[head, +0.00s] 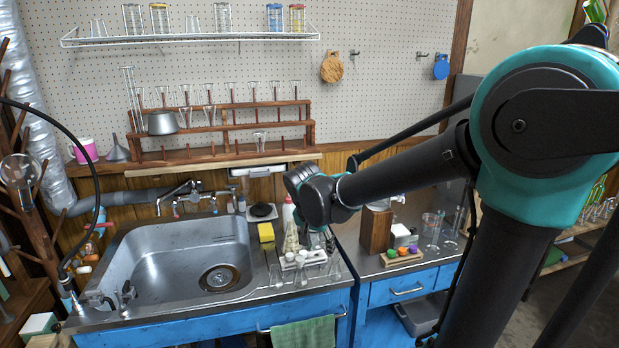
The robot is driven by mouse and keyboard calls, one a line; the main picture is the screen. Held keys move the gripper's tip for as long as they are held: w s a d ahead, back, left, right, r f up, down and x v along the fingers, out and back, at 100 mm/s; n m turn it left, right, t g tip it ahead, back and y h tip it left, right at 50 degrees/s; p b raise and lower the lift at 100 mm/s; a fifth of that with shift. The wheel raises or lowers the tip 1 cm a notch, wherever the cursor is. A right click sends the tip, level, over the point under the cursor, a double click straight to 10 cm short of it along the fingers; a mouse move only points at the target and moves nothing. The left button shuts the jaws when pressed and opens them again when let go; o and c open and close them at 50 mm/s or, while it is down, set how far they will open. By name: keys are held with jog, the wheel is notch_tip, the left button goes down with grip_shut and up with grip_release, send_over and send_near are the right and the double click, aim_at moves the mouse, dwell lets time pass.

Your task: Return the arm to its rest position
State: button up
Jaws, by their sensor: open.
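My arm reaches in from the right side of the head view, dark grey with teal joints. It stretches left across the blue counter toward the sink. My gripper (326,240) hangs at the arm's end, pointing down above the counter strip right of the sink. It is small and partly hidden by the wrist. Just below and left of it are a white rack with small glass vessels (303,258) and a pale conical flask (291,238). I cannot tell whether the gripper touches any of them. No object shows clearly between its fingers.
A steel sink (150,272) with a tap (188,196) lies left of the gripper. A yellow sponge (266,232) and a white bottle (288,212) stand close by. Right of the arm's end are a wooden block (376,229), coloured caps (403,252) and glass cylinders (432,230).

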jog(key=s+d+f+n+y, duration=0.1)
jog(key=s+d+f+n, duration=0.1)
jog(key=s+d+f, duration=0.3)
jog(key=s+d+f+n, duration=0.3)
jog(key=s+d, duration=0.5)
jog(key=d, duration=0.5)
jog(key=shift+s+f+t+y, duration=0.25)
jog(key=shift+f+t+y, duration=0.15)
jog(key=shift+f, duration=0.45)
